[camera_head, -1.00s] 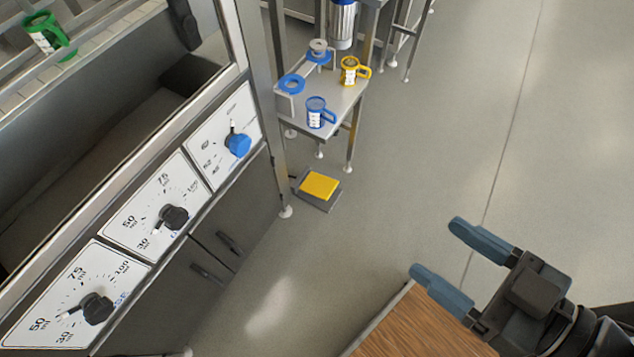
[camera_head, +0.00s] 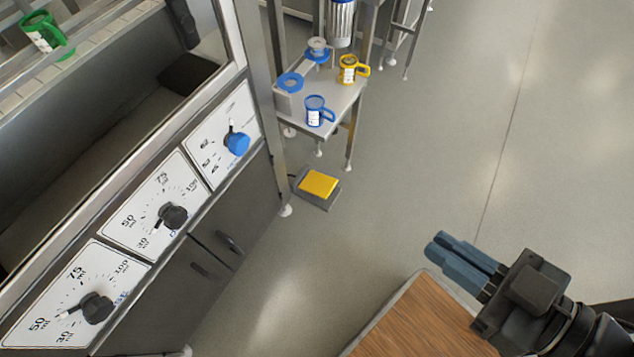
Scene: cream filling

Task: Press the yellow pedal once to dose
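The yellow pedal (camera_head: 318,184) sits in a grey base on the floor, below the small metal table and right of the cabinet. My gripper (camera_head: 436,247) is at the lower right, above the floor near a wooden-topped surface, well apart from the pedal. Its two blue fingers lie close together, with no object seen between them.
The machine with three dials, one with a blue knob (camera_head: 237,144), stands on the left. A metal table (camera_head: 343,106) holds a blue mug (camera_head: 317,112) and a yellow mug (camera_head: 349,70). A wooden top (camera_head: 412,322) is at the lower front. Open floor lies between.

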